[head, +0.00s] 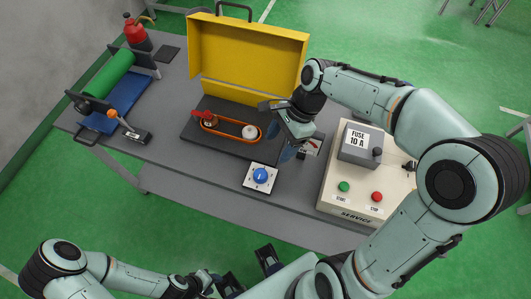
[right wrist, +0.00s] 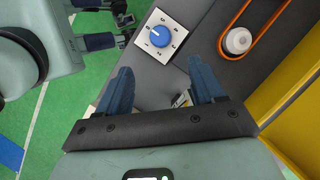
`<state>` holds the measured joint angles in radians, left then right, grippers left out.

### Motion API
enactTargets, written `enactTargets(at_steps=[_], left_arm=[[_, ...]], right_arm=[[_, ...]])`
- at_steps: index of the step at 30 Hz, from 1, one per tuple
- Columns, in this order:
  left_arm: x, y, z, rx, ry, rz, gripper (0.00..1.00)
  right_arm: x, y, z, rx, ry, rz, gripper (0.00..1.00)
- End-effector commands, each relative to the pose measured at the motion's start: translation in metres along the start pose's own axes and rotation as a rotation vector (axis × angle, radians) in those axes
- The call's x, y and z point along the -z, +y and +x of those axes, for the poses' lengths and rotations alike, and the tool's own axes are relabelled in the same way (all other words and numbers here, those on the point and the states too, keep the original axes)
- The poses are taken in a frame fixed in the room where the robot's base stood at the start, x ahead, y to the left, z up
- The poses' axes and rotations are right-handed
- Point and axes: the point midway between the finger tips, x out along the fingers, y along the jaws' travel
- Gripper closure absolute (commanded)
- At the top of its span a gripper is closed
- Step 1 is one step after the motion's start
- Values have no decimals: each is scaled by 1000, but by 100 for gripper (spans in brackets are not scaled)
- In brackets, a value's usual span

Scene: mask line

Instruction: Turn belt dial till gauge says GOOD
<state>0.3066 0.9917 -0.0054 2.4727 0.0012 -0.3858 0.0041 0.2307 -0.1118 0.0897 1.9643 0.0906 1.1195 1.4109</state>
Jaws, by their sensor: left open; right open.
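The belt dial is a round blue knob (head: 260,176) on a white square plate with numbers, on the table's front part. It also shows in the right wrist view (right wrist: 159,36), ahead of the fingers. My right gripper (head: 293,151) is open and empty, above the table just right of and behind the dial, apart from it. Its two blue fingers (right wrist: 160,70) are spread. A small panel (head: 314,144), perhaps the gauge, is mostly hidden by the right gripper; its reading cannot be made out. My left gripper (head: 250,271) is open and empty, low in front of the table.
A beige service box (head: 335,190) with green and red buttons and a grey fuse block (head: 360,146) stands right of the dial. Behind lie a dark tray with an orange belt loop (head: 231,136) and an open yellow cover (head: 250,50). A green roller (head: 108,74) is at left.

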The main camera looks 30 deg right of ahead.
Motion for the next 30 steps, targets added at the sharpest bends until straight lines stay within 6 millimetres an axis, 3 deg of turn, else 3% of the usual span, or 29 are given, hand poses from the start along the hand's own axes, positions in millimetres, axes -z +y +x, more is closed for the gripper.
enactTargets(at_steps=[7,21,30], left_arm=[[-1,-2,3,1,-2,-2,57],[-4,-8,18,3,-9,-4,57],[-4,-9,22,4,-10,-4,57]], right_arm=[[0,1,13,-3,-1,2,32],[0,2,107,-5,-1,2,32],[0,0,132,-1,-1,1,32]])
